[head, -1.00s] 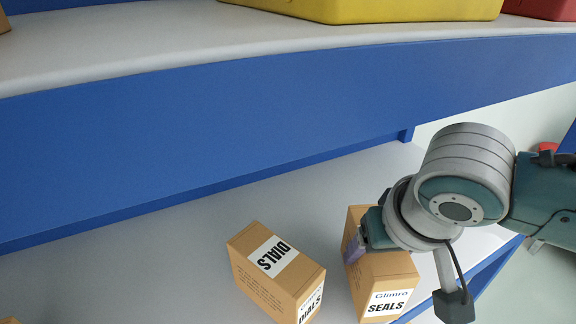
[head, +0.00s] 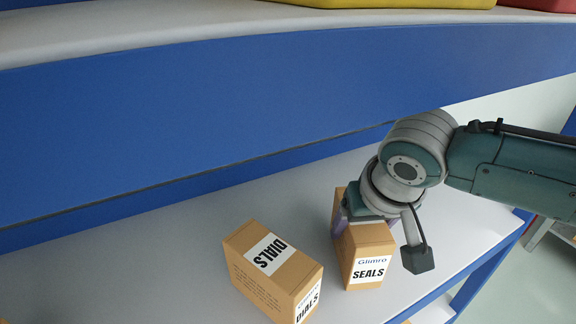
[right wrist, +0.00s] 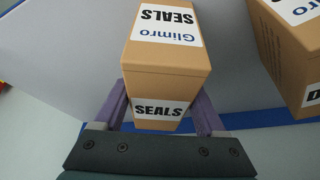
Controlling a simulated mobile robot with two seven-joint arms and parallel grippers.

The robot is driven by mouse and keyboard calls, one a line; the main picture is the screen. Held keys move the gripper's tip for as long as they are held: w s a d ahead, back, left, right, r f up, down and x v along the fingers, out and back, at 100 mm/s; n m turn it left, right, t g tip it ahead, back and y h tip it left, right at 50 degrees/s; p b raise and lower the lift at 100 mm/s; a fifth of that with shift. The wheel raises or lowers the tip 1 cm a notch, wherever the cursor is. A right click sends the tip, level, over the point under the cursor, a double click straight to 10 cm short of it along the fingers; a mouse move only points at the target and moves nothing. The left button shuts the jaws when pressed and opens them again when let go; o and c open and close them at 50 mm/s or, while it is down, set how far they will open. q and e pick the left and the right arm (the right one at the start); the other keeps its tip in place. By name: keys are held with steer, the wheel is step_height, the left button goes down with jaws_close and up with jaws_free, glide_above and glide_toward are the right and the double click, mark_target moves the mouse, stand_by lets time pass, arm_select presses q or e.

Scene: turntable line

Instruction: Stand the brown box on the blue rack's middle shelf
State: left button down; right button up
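A brown box labelled "SEALS" (head: 372,238) is at the grey shelf (head: 200,262) of the blue rack, right of a similar brown box labelled "DIALS" (head: 258,278). My right gripper (head: 352,218) comes in from the right and is shut on the SEALS box near its back end. In the right wrist view its two purple fingers (right wrist: 162,110) lie along opposite sides of the SEALS box (right wrist: 168,62); their tips are hidden. I cannot tell whether the box's underside touches the shelf. My left gripper is not in view.
The DIALS box also shows close by in the right wrist view (right wrist: 288,48). A wide blue beam (head: 220,125) under the upper shelf (head: 150,27) hangs above. A yellow bin (head: 400,3) is up there.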

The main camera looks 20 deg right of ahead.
steer(key=o, duration=0.4)
steer(key=shift+c, duration=0.2)
steer(key=shift+r, duration=0.35)
steer(key=s+a, duration=0.1)
steer(key=s, duration=0.2)
steer(key=s+a, duration=0.1)
steer(key=s, duration=0.3)
steer(key=s+a, duration=0.1)
steer(key=s, duration=0.3)
steer(key=shift+s+a+r+p, duration=0.15)
steer(key=shift+a+r+p, duration=0.15)
steer(key=shift+a+p, duration=0.1)
steer(key=s+a+r+n+y, duration=0.1)
steer(key=s+a+r+n, duration=0.1)
steer(key=s+r+n, duration=0.3)
steer(key=s+r, duration=0.1)
steer(key=s, duration=0.3)
steer(key=shift+s+n+g+y, duration=0.3)
steer(key=shift+s, duration=0.05)
steer(key=shift+s+a, duration=0.1)
steer(key=shift+a, duration=0.05)
